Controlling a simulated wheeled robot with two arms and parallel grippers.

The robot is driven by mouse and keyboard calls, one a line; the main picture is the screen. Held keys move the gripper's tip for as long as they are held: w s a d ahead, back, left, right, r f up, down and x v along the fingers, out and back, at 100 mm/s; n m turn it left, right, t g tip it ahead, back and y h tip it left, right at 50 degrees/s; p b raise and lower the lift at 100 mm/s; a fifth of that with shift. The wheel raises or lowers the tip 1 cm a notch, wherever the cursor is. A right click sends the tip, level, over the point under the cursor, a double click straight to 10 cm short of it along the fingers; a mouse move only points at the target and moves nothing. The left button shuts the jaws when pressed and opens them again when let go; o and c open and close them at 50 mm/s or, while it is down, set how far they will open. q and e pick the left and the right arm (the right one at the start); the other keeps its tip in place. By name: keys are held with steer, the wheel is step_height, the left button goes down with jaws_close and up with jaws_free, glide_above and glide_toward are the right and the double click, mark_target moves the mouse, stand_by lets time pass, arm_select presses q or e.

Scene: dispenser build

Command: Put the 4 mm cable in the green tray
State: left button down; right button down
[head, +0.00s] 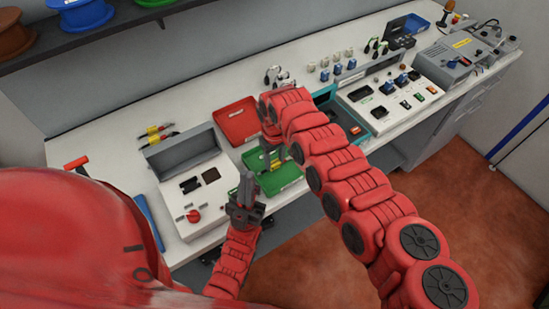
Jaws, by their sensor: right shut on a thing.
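The green tray (289,180) lies on the bench in front of the red tray, partly hidden by my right arm. My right gripper (268,160) points down over the green tray. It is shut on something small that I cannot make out. My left gripper (246,186) is upright at the front edge of the bench, left of the green tray, and its jaw opening cannot be told from this angle. I cannot identify the 4 mm cable for certain.
A grey-white machine (187,190) with a red knob stands left of the trays. The red tray (236,118) lies behind the green one. A control panel (385,105) and a grey device (455,60) stand to the right. Spools (85,14) sit on a shelf at upper left.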

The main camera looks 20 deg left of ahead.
mark_target(274, 161)
steer(key=shift+c, duration=1.9)
jaws_free()
steer(key=shift+w+f, duration=0.1)
steer(key=shift+f, duration=0.05)
steer(key=shift+r+p, duration=0.3)
steer(key=shift+r, duration=0.05)
step_height(274, 161, up, 12)
steer(key=b, duration=0.3)
steer(key=shift+b, duration=0.35)
steer(key=shift+f, duration=0.15)
